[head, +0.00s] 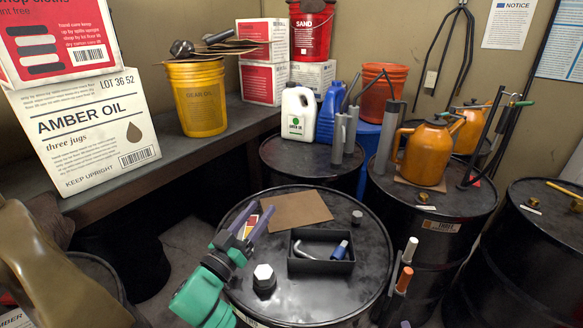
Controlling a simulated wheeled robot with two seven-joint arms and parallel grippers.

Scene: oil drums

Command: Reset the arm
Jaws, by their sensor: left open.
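My left gripper (257,211) shows at the lower centre, on a teal arm link with purple fingers. Its fingers are apart and point up and away, over the left part of the near black drum's top (353,284). I see nothing held between them. A red and yellow label or card shows just behind the fingers, partly hidden. A hex-shaped plug (264,282) with a light top stands on the drum just right of my arm. My right gripper is not in view.
A black tray (319,266) with a bent metal tool and a blue-ended piece sits on the near drum, by a cardboard sheet (297,211). Orange jug (426,153), white jug (298,112) and tubes stand on drums behind. An Amber Oil box (90,130) is on the left shelf.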

